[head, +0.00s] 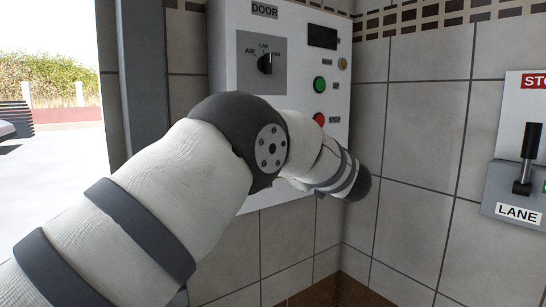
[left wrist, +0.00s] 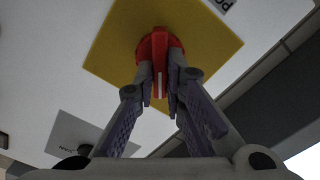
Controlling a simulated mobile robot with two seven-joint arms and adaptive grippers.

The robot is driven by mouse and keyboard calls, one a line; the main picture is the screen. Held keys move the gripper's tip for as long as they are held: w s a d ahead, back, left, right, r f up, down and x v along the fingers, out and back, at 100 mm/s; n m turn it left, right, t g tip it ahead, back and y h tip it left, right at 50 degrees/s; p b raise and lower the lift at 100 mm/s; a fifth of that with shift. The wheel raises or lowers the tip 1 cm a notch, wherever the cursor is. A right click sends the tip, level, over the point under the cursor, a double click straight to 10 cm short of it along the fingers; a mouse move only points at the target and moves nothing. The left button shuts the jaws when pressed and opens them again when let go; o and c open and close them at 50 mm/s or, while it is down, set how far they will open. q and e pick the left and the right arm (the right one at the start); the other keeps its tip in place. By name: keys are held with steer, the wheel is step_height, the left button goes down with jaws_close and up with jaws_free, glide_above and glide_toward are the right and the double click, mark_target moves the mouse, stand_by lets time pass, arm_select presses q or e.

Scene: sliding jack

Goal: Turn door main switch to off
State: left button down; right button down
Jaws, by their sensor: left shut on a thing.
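The white DOOR control panel (head: 228,50) hangs on the tiled wall in the head view. In the left wrist view, a red rotary switch (left wrist: 159,42) with a raised handle sits on a yellow square plate (left wrist: 110,50). My left gripper (left wrist: 159,70) is shut on the red handle, one finger on each side. The handle runs roughly up and down in that picture, with a pale mark at its lower end. In the head view my left arm covers the gripper and the red switch. My right gripper is in neither view.
The panel also carries a black selector knob (head: 265,63), a green button (head: 320,84), a red button (head: 320,119) and a dark display (head: 322,37). A LANE box with a black lever (head: 529,150) is on the right wall. A bright opening lies at left.

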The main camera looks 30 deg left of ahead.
arm_select(q)
steer(key=n, duration=1)
steer(key=shift+s+f, duration=0.15)
steer(key=shift+f, duration=0.1)
steer(key=shift+n, duration=0.4)
steer(key=c, duration=1.7)
jaws_free()
steer(key=shift+o, duration=0.2)
steer(key=v, duration=1.2)
